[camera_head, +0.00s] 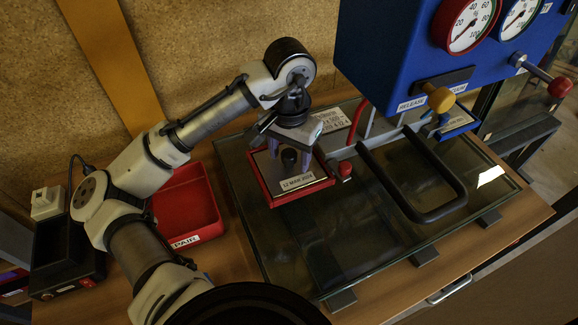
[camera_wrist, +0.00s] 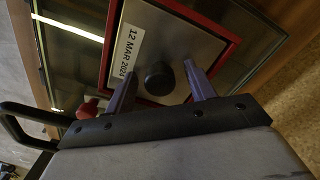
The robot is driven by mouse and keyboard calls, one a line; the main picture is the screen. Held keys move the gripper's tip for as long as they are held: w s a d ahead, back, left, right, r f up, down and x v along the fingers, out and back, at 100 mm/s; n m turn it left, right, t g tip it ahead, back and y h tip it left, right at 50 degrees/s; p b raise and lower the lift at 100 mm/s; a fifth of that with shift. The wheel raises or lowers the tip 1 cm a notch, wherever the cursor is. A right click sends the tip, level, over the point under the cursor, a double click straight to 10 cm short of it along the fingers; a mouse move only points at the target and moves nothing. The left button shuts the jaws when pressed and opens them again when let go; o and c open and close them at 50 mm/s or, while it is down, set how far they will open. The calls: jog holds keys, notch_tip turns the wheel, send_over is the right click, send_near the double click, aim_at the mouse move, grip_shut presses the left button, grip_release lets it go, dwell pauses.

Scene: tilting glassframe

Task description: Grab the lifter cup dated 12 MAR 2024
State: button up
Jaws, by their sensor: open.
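The item labelled 12 MAR 2024 (camera_head: 297,184) is a grey metal plate in a red frame, with a black round knob (camera_head: 289,156) standing on it. It lies on the glass pane. In the wrist view the same label (camera_wrist: 127,50) reads clearly and the black knob (camera_wrist: 160,78) shows beside it. My gripper (camera_head: 280,147) is over the plate, pointing down. In the wrist view my gripper (camera_wrist: 159,72) is open, with one finger to each side of the knob and gaps visible. Whether the fingertips are level with the knob I cannot tell.
The glass pane (camera_head: 330,250) carries a black handle frame (camera_head: 432,214) and a red knob (camera_head: 345,170). Behind my gripper is another labelled plate (camera_head: 333,120). A blue gauge box (camera_head: 400,60) overhangs the right. A blue labelled tray (camera_head: 456,124) and a red bin (camera_head: 185,205) stand apart.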

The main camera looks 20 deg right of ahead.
grip_shut()
dwell(0.3)
jog(key=shift+r, duration=0.1)
